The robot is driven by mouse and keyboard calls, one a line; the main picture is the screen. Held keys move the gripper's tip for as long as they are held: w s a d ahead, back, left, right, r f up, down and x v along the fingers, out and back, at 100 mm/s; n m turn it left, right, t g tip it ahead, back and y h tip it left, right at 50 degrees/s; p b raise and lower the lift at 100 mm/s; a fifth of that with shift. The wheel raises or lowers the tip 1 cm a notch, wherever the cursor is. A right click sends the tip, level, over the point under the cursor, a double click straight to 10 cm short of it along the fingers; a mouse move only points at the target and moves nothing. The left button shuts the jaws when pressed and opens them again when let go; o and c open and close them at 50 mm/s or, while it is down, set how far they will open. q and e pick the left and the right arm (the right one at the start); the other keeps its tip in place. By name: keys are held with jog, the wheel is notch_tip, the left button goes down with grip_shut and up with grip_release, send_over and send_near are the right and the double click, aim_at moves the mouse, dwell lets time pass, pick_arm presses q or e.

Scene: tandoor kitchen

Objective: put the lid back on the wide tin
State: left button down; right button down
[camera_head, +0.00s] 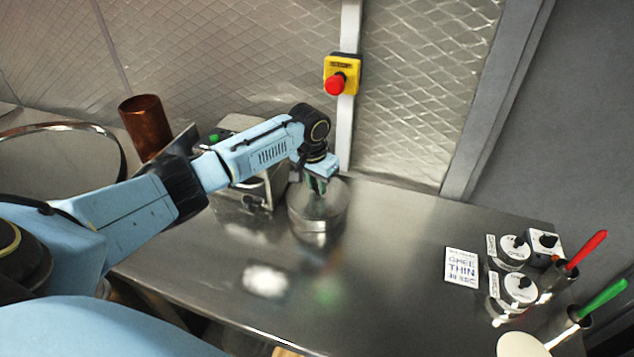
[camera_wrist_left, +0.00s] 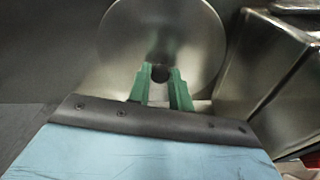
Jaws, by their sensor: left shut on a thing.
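My left gripper (camera_head: 318,184) is shut on the dark knob of a round metal lid (camera_head: 335,203), with the fingers pointing down. In the left wrist view the green fingers (camera_wrist_left: 161,80) close around the knob, and the lid's brushed disc (camera_wrist_left: 130,45) shows behind them. The wide tin (camera_head: 314,230) is a shiny metal cylinder on the steel counter, directly under the lid. The lid looks level and lined up over the tin. I cannot tell whether it rests on the rim or hangs just above it. My right gripper is out of view.
A steel box (camera_head: 248,195) stands close left of the tin, and a copper cylinder (camera_head: 147,128) stands farther left. At right are a printed card (camera_head: 461,267), small knobbed canisters (camera_head: 515,250) and red- and green-handled tools. The counter (camera_head: 390,245) between is clear.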

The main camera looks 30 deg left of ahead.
pick_arm(q)
jog(key=shift+f+p, duration=0.15)
jog(key=shift+p, duration=1)
dwell(1.5)
jog(key=c, duration=0.7)
grip_release()
notch_tip(320, 180, up, 5)
jog(key=p, duration=0.5)
jog(key=shift+f, duration=0.15)
jog(key=shift+r+p, duration=1.15)
